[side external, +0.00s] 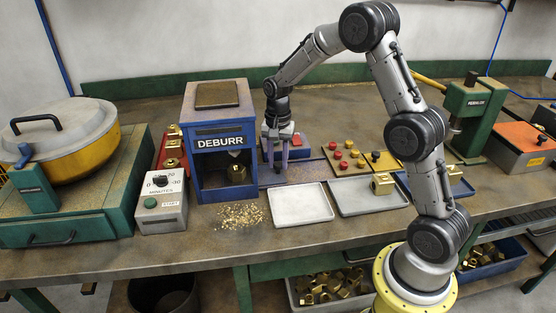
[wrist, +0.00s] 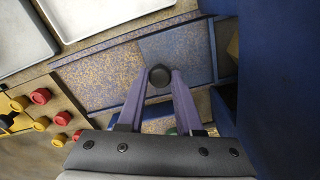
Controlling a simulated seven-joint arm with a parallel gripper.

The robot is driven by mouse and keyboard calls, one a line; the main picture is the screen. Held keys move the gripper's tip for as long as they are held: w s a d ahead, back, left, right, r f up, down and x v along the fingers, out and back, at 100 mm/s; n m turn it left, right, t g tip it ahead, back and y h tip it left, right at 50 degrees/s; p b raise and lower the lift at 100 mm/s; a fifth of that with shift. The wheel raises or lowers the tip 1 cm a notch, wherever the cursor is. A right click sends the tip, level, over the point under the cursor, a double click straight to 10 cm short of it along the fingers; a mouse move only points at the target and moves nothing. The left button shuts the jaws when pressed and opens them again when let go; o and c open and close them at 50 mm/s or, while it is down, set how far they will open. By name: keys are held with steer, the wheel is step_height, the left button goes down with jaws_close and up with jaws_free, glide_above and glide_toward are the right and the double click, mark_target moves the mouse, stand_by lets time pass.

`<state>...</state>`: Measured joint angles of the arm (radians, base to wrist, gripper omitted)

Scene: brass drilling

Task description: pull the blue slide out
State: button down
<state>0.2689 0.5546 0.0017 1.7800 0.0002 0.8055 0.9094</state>
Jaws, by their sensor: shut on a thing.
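The blue slide (wrist: 185,48) is a flat blue plate in a dusty track beside the blue DEBURR box (side external: 212,150). A round black knob (wrist: 160,75) stands on the slide. My gripper (wrist: 160,84) has its purple fingers closed on the knob, one on each side. In the side view my gripper (side external: 274,160) points down just right of the box, and its fingers and the box hide most of the slide. A brass nut (side external: 237,173) sits inside the box opening.
Brass chips (side external: 241,215) lie on the bench before the box. Two grey trays, the left one (side external: 300,204) empty, are in front of the track. A board with red and yellow knobs (side external: 350,158) is to the right. The box wall (wrist: 280,80) is close to my gripper.

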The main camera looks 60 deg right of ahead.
steer(key=shift+r, duration=0.1)
stand_by(0.8)
steer(key=s+d, duration=1)
steer(key=shift+d, duration=0.15)
steer(key=shift+s, duration=0.1)
steer(key=c, duration=0.8)
jaws_free()
steer(key=shift+d, duration=0.1)
steer(key=shift+o, duration=1.1)
step_height(320, 180, up, 14)
